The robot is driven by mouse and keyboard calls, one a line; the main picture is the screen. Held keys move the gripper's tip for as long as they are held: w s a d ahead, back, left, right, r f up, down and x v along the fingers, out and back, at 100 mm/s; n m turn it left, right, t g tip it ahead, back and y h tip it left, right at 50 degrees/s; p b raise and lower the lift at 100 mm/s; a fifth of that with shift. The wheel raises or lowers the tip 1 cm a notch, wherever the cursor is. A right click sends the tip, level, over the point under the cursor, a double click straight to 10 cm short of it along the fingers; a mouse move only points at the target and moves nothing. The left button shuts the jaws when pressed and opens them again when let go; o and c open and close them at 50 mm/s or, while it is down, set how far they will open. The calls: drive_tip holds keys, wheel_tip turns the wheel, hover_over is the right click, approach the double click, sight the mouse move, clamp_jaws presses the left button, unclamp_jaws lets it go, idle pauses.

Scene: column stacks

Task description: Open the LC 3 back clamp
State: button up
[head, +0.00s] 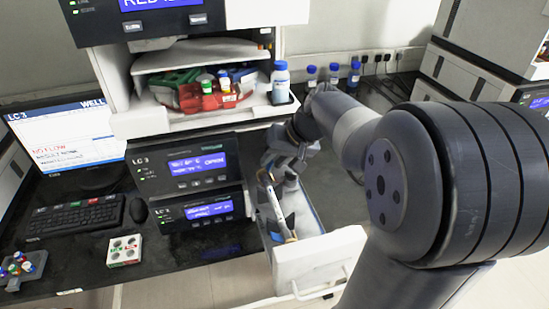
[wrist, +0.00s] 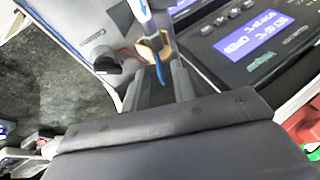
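The LC 3 stack has two dark modules with lit screens, the upper one (head: 183,163) and the lower one (head: 197,211). At their right a white drawer (head: 318,258) is pulled out. A slim column (head: 277,212) lies along it, with dark clamp parts (head: 274,229) beside it. The back clamp is mostly hidden by my gripper (head: 272,168) in the head view. In the wrist view, my gripper (wrist: 158,90) has its two fingers apart, near a tan fitting (wrist: 150,46) and blue tubing (wrist: 159,72). A black clamp part (wrist: 105,62) is left of the fingers. Nothing is visibly gripped.
A tray with bottles, including a blue-capped one (head: 281,83), stands above the modules. A monitor (head: 66,140), keyboard (head: 75,216), mouse and small white block (head: 124,250) are at left. The drawer's front handle juts over the bench edge.

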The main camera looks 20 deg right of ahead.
drive_tip(key=shift+f, duration=0.1)
drive_tip(key=shift+c, duration=0.4)
clamp_jaws()
drive_tip(key=shift+d+f+y+b, duration=0.5)
drive_tip(key=shift+y+b, duration=0.3)
drive_tip(key=shift+b, duration=0.45)
drive_tip(key=shift+d+f+m+y+b, duration=0.3)
drive_tip(key=shift+m+y+b, duration=0.1)
drive_tip(key=shift+y+b, duration=0.45)
drive_tip(key=shift+d+y+b, duration=0.1)
drive_tip(key=shift+y+b, duration=0.25)
drive_tip(key=shift+b, duration=0.05)
drive_tip(key=shift+r, duration=0.15)
